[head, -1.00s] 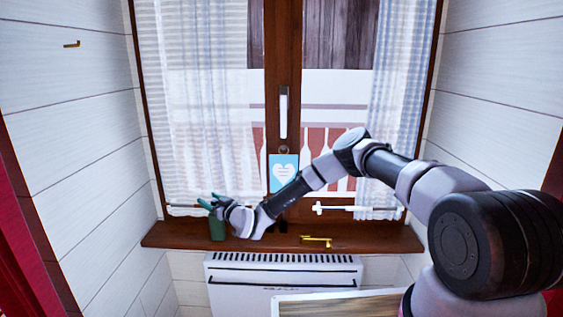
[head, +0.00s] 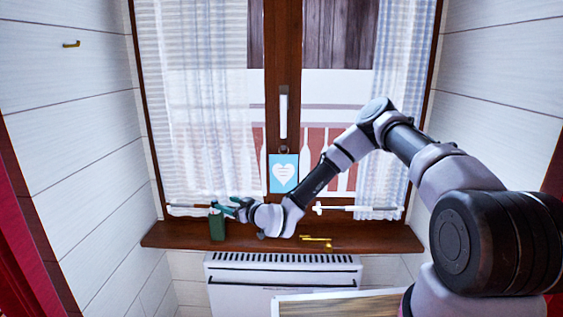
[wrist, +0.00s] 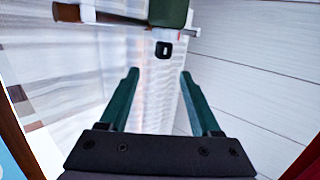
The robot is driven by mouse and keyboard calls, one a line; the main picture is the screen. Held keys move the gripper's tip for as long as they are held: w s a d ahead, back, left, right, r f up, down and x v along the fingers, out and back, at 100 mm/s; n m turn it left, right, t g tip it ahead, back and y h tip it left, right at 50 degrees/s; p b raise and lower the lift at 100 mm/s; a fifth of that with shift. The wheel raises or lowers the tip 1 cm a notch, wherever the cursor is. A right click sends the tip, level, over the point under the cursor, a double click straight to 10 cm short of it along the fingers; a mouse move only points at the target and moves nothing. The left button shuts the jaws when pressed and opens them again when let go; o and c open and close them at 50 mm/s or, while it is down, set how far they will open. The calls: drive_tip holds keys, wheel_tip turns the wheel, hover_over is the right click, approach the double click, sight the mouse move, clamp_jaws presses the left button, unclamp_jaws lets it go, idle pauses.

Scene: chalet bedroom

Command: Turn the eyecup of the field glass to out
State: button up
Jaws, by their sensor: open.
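The field glass (head: 217,227) appears as a dark green upright body at the left end of the windowsill. In the wrist view its green body (wrist: 168,13) is cut off by the top edge. A small black squarish part with a pale spot (wrist: 164,49) shows just below it; I cannot tell if this is the eyecup or which way it is set. My gripper (head: 226,208) is just right of the top of the field glass. In the wrist view my gripper (wrist: 158,74) has its green fingers apart, with nothing held between them.
A brass handle-like object (head: 318,241) lies on the wooden windowsill (head: 375,238), right of my gripper. A blue card with a white heart (head: 283,173) hangs on the window frame. A white heater (head: 284,273) is below the sill. Curtains (head: 200,110) hang behind.

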drive_tip(key=w+d+r+m+g+h, duration=0.1)
drive_tip(key=d+r+g+h, duration=0.2)
drive_tip(key=d+r, duration=1.1)
drive_tip(key=shift+w+d+r+h, duration=0.3)
drive_tip(key=shift+d+r+h, duration=0.1)
drive_tip(key=shift+d+h, duration=1.5)
